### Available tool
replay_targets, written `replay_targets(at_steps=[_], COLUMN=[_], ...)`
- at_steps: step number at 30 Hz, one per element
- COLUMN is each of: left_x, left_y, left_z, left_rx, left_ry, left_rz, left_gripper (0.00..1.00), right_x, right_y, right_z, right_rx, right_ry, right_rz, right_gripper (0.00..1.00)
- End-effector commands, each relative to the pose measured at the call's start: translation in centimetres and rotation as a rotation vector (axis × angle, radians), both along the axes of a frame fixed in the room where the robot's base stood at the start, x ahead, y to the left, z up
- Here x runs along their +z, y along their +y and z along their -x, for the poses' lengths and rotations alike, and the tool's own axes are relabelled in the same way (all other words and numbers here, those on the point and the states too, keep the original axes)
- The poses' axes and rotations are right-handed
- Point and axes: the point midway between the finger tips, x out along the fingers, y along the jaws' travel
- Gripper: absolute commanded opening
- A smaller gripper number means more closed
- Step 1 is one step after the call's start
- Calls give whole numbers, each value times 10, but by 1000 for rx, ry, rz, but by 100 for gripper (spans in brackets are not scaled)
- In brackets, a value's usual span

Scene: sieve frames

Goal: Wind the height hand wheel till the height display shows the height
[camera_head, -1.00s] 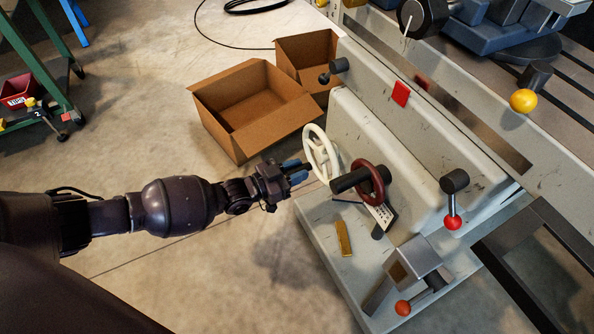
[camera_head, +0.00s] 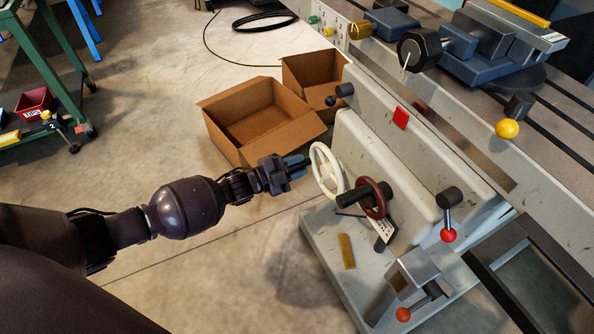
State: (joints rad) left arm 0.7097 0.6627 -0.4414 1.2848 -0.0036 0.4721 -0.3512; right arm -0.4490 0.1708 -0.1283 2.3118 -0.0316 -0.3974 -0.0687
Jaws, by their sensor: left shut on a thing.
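A white spoked hand wheel (camera_head: 316,158) stands on the left side of the pale machine. A dark red hand wheel (camera_head: 382,203) with a black handle (camera_head: 352,197) is just right of it. Which of them is the height wheel I cannot read. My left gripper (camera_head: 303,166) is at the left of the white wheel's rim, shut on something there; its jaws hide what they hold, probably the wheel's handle. A small label or display plate (camera_head: 384,231) is below the red wheel, too small to read. My right gripper is out of view.
Two open cardboard boxes (camera_head: 222,138) stand on the floor behind my left arm. A red-knobbed lever (camera_head: 448,235), an orange-knobbed lever (camera_head: 403,314) and a yellow knob (camera_head: 507,128) stick out from the machine. The floor at the lower middle is clear.

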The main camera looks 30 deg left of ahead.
Motion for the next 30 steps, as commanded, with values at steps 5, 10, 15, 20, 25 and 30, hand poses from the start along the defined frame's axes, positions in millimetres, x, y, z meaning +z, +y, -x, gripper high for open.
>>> replay_targets(at_steps=[5,10,15,20,25,30], left_x=[17,26,34,38,41,43], left_y=[4,4,4,3,1,1], left_z=[-4,-4,-3,-2,-1,0], left_rx=[4,5,4,3,3,2], left_ry=[-108,-200,-277,-330,-367,-385], left_rz=[-131,-250,-350,-421,-468,-491], left_gripper=[0,0,0,0,0,0], right_x=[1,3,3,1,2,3], right_y=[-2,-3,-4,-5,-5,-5], right_z=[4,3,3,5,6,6], right_rx=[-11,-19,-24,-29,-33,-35], right_ry=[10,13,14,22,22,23], right_rz=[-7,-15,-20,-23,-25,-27], right_gripper=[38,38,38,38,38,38])
